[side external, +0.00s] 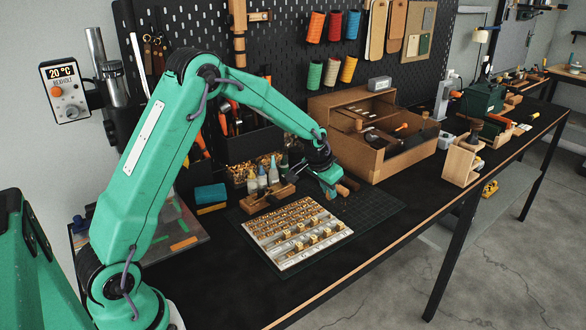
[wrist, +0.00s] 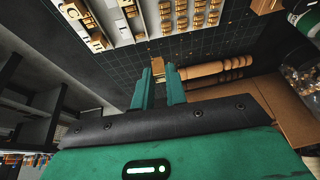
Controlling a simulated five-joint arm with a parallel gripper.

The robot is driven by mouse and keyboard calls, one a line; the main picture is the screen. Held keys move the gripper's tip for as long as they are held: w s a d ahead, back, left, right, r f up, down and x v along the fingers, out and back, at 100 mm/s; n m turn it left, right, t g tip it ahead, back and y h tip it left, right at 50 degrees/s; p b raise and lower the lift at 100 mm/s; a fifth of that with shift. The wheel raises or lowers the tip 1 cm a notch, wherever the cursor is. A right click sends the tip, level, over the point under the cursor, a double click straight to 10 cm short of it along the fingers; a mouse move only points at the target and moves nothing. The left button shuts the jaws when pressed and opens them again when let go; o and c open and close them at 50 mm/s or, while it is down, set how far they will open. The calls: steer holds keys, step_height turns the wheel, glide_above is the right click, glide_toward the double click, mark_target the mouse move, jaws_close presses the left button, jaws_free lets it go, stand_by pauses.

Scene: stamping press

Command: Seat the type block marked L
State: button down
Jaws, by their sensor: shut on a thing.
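A pale type tray (side external: 298,259) lies on the dark cutting mat, with rows of small brass type blocks (side external: 283,218) and several larger blocks (side external: 312,238) along its near part. It also fills the top of the wrist view (wrist: 122,32). My gripper (side external: 332,190) is beyond the tray's far right edge, low over the mat. In the wrist view its fingers (wrist: 159,72) are close together around a small brass-coloured block (wrist: 157,61) at their tips. The block's face and letter cannot be read. In the side view the held block is hidden or too small to make out.
A wooden-handled tool (wrist: 210,68) lies right beside my fingers. A wooden stand (side external: 267,199) with small bottles (side external: 262,178) is left of my gripper. A large brown case (side external: 385,150) stands behind to the right. The mat (side external: 375,215) right of the tray is clear.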

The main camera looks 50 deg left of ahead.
steer(key=shift+s+d+r, duration=0.15)
steer(key=shift+s+d, duration=0.3)
steer(key=shift+s, duration=0.15)
steer(key=shift+s+d+r, duration=0.15)
steer(key=shift+s+d, duration=0.25)
steer(key=shift+s, duration=0.15)
steer(key=shift+f, duration=0.2)
steer(key=shift+f, duration=2.1)
steer(key=shift+f, duration=0.6)
steer(key=shift+r, duration=0.35)
steer(key=shift+f, duration=0.3)
stand_by(0.6)
steer(key=shift+r+n, duration=0.3)
stand_by(2.4)
